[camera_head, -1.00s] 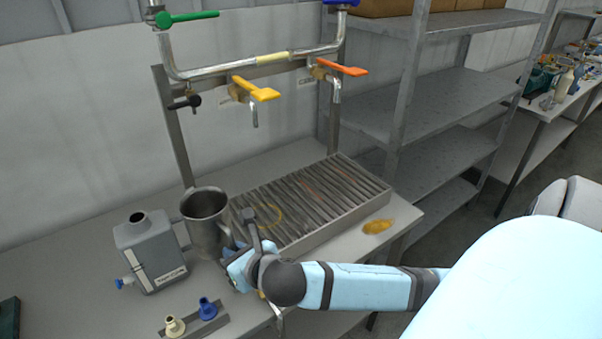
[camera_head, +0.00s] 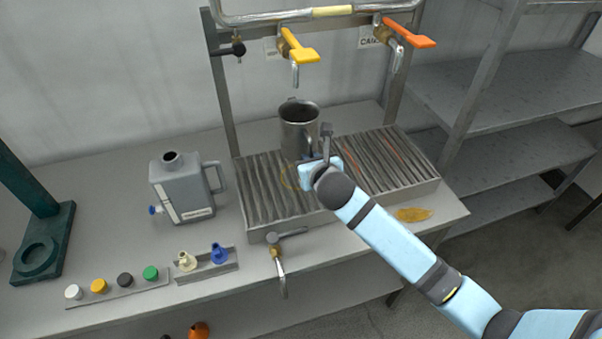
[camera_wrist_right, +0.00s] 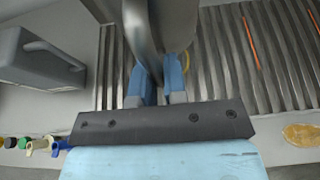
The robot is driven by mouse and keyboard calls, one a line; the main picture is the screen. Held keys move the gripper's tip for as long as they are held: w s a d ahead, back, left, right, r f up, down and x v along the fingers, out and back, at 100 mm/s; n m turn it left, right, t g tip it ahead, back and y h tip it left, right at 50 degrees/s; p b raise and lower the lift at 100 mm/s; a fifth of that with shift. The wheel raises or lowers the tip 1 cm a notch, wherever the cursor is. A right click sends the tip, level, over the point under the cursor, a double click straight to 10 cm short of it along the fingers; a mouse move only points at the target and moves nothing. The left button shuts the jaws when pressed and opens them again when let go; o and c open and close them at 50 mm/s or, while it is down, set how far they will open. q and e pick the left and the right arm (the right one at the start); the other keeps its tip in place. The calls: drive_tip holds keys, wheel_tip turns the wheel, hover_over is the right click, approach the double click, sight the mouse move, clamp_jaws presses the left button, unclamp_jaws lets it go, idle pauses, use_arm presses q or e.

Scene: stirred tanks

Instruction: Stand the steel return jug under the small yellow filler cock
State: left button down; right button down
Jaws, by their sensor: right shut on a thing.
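The steel return jug (camera_head: 298,130) is upright over the slatted drip tray, below the small yellow filler cock (camera_head: 299,48). The cock's spout ends a little above the jug's mouth. My right gripper (camera_head: 322,160) is shut on the jug's handle, on the jug's near right side. In the right wrist view the gripper's blue fingers (camera_wrist_right: 158,85) close on the handle, and the jug's steel side (camera_wrist_right: 172,25) fills the top middle. Whether the jug's base touches the slats is hidden. My left gripper is not in view.
The slatted tray (camera_head: 262,205) lies under the cocks. An orange-handled cock (camera_head: 408,35) hangs to the right. A grey canister (camera_head: 182,188) stands left of the tray. Caps and nozzles (camera_head: 186,260) line the front edge. A yellow spill (camera_head: 413,214) lies front right.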

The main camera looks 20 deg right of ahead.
drive_tip(key=f, duration=0.5)
drive_tip(key=shift+w+a+f, duration=0.15)
drive_tip(key=shift+w+a, duration=0.05)
drive_tip(key=shift+a, duration=0.1)
drive_tip(key=shift+f, duration=2.25)
drive_tip(key=shift+f, duration=0.15)
drive_tip(key=c, duration=1.2)
unclamp_jaws()
drive_tip(key=shift+o, duration=0.2)
